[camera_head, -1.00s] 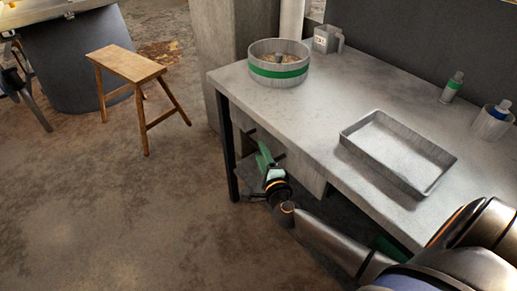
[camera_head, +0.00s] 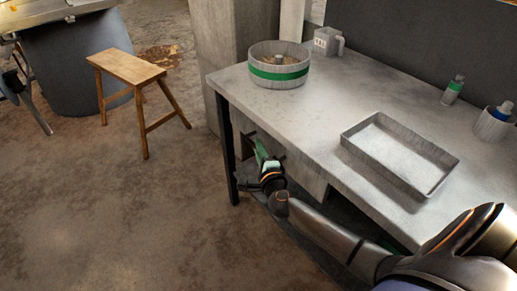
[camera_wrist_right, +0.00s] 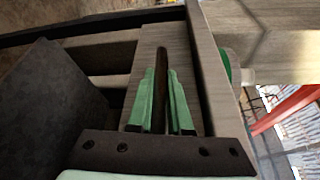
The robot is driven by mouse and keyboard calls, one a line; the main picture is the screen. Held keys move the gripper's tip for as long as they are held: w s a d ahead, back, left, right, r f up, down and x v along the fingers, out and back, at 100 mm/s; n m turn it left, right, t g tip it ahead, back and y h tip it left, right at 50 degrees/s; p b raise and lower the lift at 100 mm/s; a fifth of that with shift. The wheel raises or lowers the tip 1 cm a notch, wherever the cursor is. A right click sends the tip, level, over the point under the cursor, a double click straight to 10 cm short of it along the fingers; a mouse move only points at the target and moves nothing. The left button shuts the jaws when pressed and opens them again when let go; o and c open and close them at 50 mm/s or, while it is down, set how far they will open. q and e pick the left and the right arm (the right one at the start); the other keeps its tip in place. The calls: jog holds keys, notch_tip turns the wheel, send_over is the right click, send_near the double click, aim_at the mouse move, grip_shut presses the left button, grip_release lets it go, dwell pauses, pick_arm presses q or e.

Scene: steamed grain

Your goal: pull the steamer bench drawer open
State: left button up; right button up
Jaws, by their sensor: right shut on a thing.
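The steamer bench (camera_head: 285,110) stands on the right in the head view, and its grey drawer front (camera_head: 306,174) shows under the near edge of the top. My right gripper (camera_head: 260,150), with green fingers, is at this front, low beside the bench leg. In the right wrist view my right gripper (camera_wrist_right: 162,75) is shut on a dark bar-like handle (camera_wrist_right: 161,58), with a finger on each side. The handle lies against a pale panel (camera_wrist_right: 148,42). How far the drawer is open I cannot tell.
On the bench are a round green-banded steamer (camera_head: 279,66), a measuring jug (camera_head: 327,41), a shallow tray (camera_head: 400,155), a small bottle (camera_head: 452,92) and a cup (camera_head: 492,125). A wooden stool (camera_head: 127,68) stands left. The floor in front is clear.

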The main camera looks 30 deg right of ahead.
pick_arm(q)
jog(key=shift+w+r, duration=0.1)
pick_arm(e)
grip_shut()
pick_arm(q)
jog(key=shift+d, duration=0.1)
dwell(0.7)
pick_arm(e)
jog(key=shift+a, duration=0.1)
